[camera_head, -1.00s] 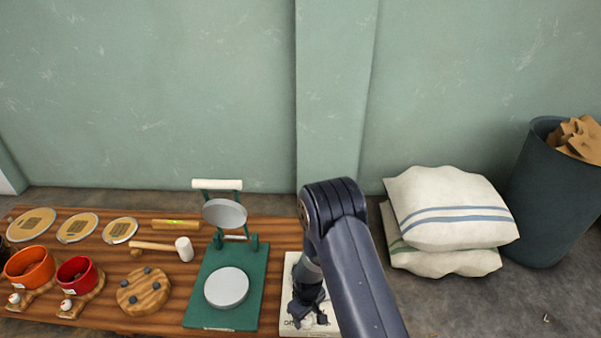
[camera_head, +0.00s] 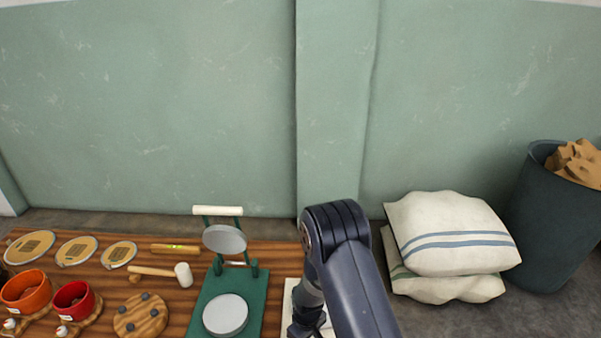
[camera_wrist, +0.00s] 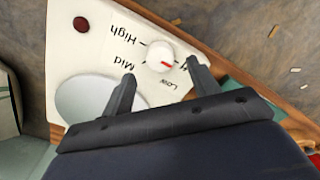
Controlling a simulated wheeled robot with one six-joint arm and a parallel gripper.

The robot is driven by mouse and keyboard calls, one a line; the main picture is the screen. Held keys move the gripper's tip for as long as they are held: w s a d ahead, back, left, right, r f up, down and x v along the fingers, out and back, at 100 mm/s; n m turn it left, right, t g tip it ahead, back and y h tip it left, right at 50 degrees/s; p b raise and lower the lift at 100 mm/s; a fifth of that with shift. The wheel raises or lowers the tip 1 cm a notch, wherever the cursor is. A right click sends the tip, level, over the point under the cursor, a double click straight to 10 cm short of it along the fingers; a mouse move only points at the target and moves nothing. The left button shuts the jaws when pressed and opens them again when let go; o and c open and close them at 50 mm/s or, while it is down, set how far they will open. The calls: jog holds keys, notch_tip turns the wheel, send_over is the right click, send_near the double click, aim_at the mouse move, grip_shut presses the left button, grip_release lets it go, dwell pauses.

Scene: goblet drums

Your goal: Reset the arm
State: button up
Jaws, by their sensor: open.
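My gripper (camera_wrist: 158,84) is open in the wrist view, its two fingers apart with nothing held between them. It is above a white panel (camera_wrist: 84,58) that has a white knob (camera_wrist: 162,56) with a red mark and the words Low, Mid and High. The knob shows just beyond and between the fingertips; I cannot tell the gap to it. In the head view my arm reaches down over the white panel (camera_head: 289,300) at the table's right end. My gripper there is partly cut off by the lower edge.
A green press (camera_head: 252,300) with round plates stands left of my arm. A mallet (camera_head: 183,274), an orange pot (camera_head: 25,292) and a red pot (camera_head: 73,300) are on the wooden table (camera_head: 185,315). Sacks (camera_head: 455,245) and a bin (camera_head: 545,240) stand right.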

notch_tip(320, 180, up, 6)
jog(key=p, duration=0.2)
notch_tip(320, 180, down, 11)
jog(key=b, duration=0.4)
jog(key=shift+b, duration=0.4)
jog(key=shift+r+m+p, duration=0.3)
jog(key=shift+p, duration=0.05)
jog(key=m+p, duration=0.1)
jog(key=m, duration=0.3)
jog(key=m+p, duration=0.1)
jog(key=m, duration=0.2)
jog(key=shift+m, duration=0.4)
jog(key=m+p, duration=0.1)
jog(key=m, duration=0.2)
jog(key=shift+m+p, duration=0.3)
jog(key=shift+m, duration=0.1)
notch_tip(320, 180, up, 11)
jog(key=p, duration=0.3)
jog(key=shift+f, duration=0.2)
